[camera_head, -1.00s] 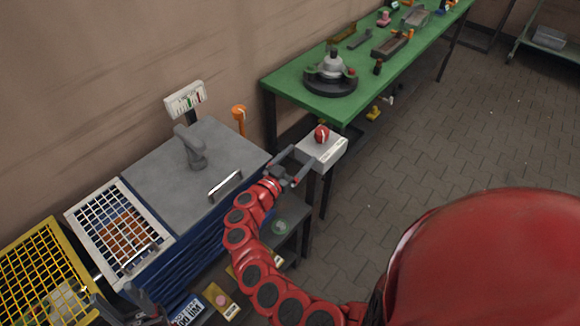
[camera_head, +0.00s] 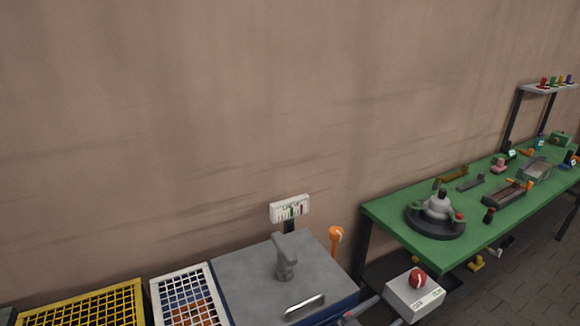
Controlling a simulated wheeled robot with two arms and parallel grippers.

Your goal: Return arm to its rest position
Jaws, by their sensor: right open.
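My right gripper (camera_head: 384,311) shows only in part at the bottom edge of the head view, with its grey fingers apart and nothing seen between them. It is just left of a white box (camera_head: 415,303) with a red ball-like knob (camera_head: 417,278) on top, and right of the grey-topped cabinet (camera_head: 243,279). Most of my right arm is below the picture. My left gripper is not in view.
The cabinet carries a grey lever fixture (camera_head: 285,257) and a handle (camera_head: 304,303). White (camera_head: 168,291) and yellow (camera_head: 78,306) mesh baskets are at the lower left. A green bench (camera_head: 390,208) with a dark round fixture (camera_head: 435,224) stands right. A bare wall fills the back.

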